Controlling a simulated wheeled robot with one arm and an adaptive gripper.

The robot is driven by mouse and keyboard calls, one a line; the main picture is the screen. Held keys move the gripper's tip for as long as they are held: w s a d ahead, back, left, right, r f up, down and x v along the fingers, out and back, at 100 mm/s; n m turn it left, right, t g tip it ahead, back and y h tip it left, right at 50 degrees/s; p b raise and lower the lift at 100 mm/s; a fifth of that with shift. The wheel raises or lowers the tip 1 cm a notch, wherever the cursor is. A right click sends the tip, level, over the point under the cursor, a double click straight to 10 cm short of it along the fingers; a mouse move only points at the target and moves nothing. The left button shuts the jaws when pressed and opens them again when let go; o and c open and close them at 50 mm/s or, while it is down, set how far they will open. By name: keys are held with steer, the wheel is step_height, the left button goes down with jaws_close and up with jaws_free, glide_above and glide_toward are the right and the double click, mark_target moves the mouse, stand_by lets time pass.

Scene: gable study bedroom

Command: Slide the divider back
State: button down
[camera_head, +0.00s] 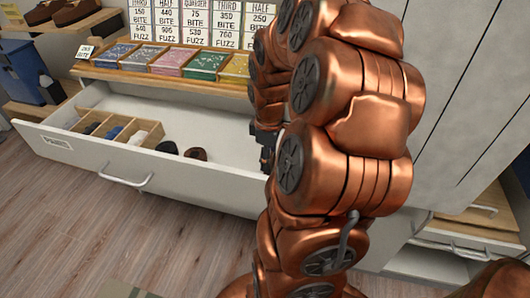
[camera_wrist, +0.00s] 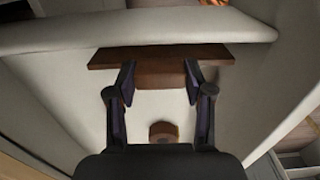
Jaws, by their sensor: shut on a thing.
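The drawer (camera_head: 190,190) is pulled open and has a white floor. A brown wooden board, which looks like the divider (camera_wrist: 215,55), stretches across the top of the wrist view, close to a pale drawer wall. My gripper (camera_wrist: 160,76) has a finger on each side of a brown block on this board and is shut on it. In the head view my gripper (camera_head: 266,143) is over the right part of the drawer, mostly hidden by my arm. The divider is hidden behind my arm there.
A wooden compartment tray (camera_head: 118,130) sits at the drawer's left. Dark and brown rolled items (camera_head: 196,154) lie near the front wall; a brown round item (camera_wrist: 163,132) lies between my fingers' bases in the wrist view. Colored trays (camera_head: 160,62) and price cards stand above.

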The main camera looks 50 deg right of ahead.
steer(key=shift+s, duration=0.1)
steer(key=shift+c, duration=2.2)
jaws_free()
steer(key=shift+r, duration=0.1)
step_height(320, 180, up, 12)
